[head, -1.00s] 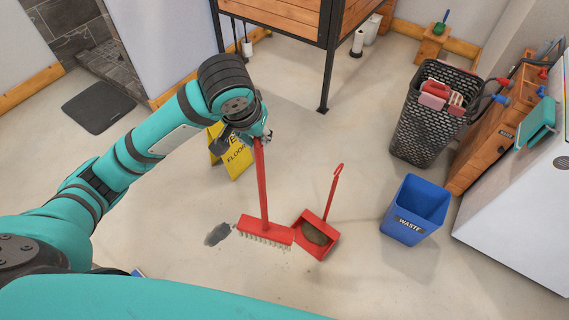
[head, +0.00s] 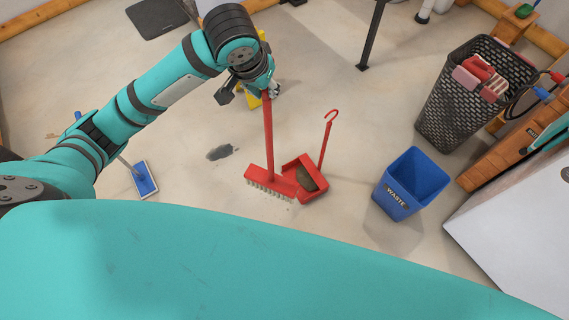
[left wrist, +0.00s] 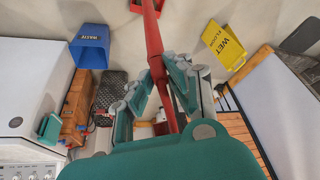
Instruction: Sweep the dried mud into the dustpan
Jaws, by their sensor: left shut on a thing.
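A red push broom (head: 268,140) stands with its pale bristles on the floor. My left gripper (head: 268,92) is shut on the top of its handle; the left wrist view shows the red shaft (left wrist: 152,40) between the fingers (left wrist: 168,88). The broom head (head: 268,182) is at the left front edge of the red dustpan (head: 308,176) and overlaps it in the picture; I cannot tell if they touch. Brown dried mud (head: 306,178) lies inside the pan, partly hidden by its wall. A few small specks lie near the bristles. My right gripper is out of view.
A dark grey patch (head: 220,152) lies on the floor left of the broom. A blue waste bin (head: 410,184) stands right of the dustpan, with a black basket (head: 468,100) behind it. A yellow wet-floor sign (left wrist: 228,45) is near my gripper. A blue flat mop (head: 144,180) lies left.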

